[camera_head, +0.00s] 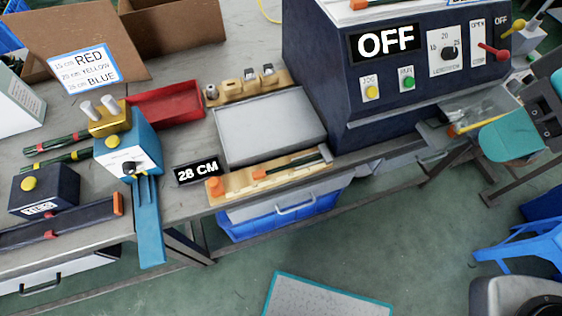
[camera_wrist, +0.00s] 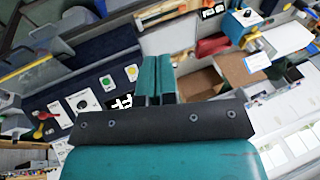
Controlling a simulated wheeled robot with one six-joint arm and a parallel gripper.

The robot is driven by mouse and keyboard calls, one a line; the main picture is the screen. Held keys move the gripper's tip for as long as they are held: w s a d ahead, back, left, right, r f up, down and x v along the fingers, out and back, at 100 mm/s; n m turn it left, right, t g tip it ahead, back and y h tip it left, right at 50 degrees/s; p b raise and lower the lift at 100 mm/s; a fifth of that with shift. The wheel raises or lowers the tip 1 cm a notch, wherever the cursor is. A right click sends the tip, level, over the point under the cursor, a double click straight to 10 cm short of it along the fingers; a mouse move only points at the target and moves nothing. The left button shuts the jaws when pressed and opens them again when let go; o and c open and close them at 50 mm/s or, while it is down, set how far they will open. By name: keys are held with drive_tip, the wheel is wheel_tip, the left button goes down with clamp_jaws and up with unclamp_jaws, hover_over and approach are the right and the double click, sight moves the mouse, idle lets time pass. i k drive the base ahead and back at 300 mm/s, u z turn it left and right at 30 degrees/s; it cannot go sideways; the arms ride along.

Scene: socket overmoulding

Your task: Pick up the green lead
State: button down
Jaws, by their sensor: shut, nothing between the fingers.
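A dark green lead (camera_head: 292,165) with an orange end lies along the wooden measuring board at the bench's front edge, beside the "28 CM" sign. Two more dark green leads lie at the left of the bench, one with red ends (camera_head: 56,142) and one with yellow ends (camera_head: 62,160). In the wrist view, my gripper (camera_wrist: 153,78) has teal fingers together with nothing between them. It is away from the leads.
A dark machine (camera_head: 400,70) reading "OFF" stands right of the grey plate (camera_head: 268,130). A blue stripping unit (camera_head: 128,155), a red tray (camera_head: 165,104) and a cardboard box (camera_head: 80,45) stand left. A blue bin (camera_head: 270,222) sits below the bench.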

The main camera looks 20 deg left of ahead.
sight(259, 174)
drive_tip(key=u, duration=0.55)
drive_tip(key=k, duration=1.3)
drive_tip(key=u, duration=0.9)
drive_tip(key=i, duration=1.4)
drive_tip(key=z, duration=0.85)
